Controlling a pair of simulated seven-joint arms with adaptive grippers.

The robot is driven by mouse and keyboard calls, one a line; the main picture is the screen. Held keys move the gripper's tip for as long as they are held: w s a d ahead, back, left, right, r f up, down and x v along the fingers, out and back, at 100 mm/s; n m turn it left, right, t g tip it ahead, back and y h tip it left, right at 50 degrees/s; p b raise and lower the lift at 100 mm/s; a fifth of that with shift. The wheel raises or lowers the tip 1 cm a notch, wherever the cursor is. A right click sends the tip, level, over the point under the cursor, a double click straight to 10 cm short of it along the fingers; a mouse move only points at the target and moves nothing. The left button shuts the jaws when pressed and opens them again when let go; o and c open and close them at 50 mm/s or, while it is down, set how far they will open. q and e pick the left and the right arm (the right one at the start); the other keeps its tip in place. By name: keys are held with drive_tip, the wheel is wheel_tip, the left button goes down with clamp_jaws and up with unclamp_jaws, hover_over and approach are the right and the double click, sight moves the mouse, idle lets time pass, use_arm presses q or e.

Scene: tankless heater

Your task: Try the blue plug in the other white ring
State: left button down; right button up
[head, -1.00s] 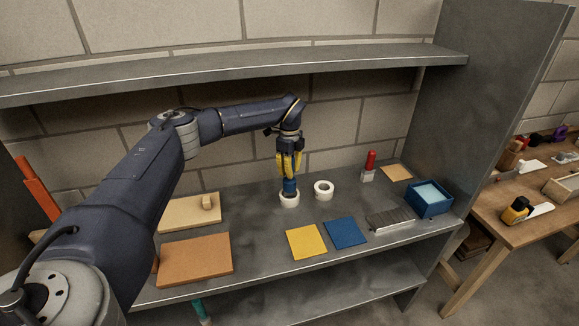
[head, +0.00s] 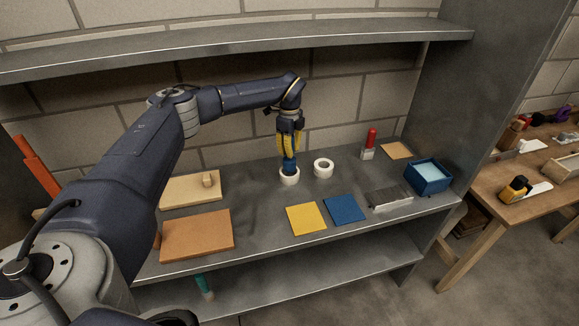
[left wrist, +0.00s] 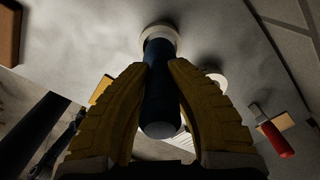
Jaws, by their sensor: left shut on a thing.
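My left gripper (head: 289,154) has yellow fingers and is shut on the blue plug (head: 289,164), which it holds upright. The plug's lower end is at the left white ring (head: 289,178). The left wrist view also shows the plug (left wrist: 160,95) between the fingers, with its far end at that ring (left wrist: 160,33). I cannot tell how deep it sits in the hole. The other white ring (head: 323,168) lies just to the right, empty; in the left wrist view a finger partly hides it. My right gripper is not in view.
A yellow square (head: 306,219) and a blue square (head: 345,209) lie in front. A red-handled tool (head: 370,139) and a blue box (head: 428,178) are to the right. Tan (head: 178,194) and orange (head: 196,235) boards are to the left. An upper shelf (head: 240,45) runs above.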

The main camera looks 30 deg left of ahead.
sight(290, 159)
use_arm(q)
drive_tip(key=shift+f, duration=2.35)
idle(0.5)
drive_tip(key=shift+r, duration=1.15)
idle(1.4)
drive_tip(key=shift+r, duration=3.85)
